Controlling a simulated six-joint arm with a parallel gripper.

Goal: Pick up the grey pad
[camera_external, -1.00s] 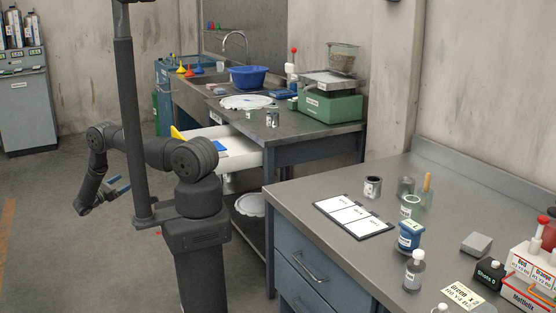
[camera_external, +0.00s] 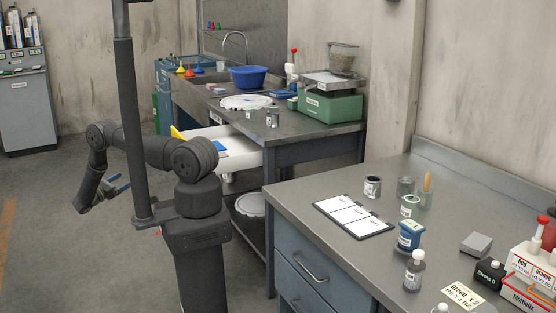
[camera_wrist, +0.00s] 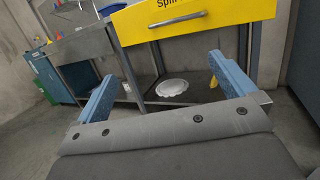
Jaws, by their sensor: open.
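A small grey pad (camera_external: 476,243), shaped like a flat block, lies on the right-hand bench in the external view. It is near the bench's right side, left of a red and white box. My gripper (camera_external: 118,186) is far from it, low on the left side of the external view, beyond my base. In the wrist view my gripper (camera_wrist: 162,74) shows two blue fingers spread wide apart with nothing between them. The grey pad is not visible in the wrist view.
The right bench (camera_external: 310,230) also holds a clipboard (camera_external: 353,216), a blue jar (camera_external: 409,235), a white-capped bottle (camera_external: 414,270), a black block (camera_external: 489,272) and a red and white box (camera_external: 530,280). An open white drawer (camera_external: 240,160) juts out behind my arm; its yellow front (camera_wrist: 190,20) faces my gripper.

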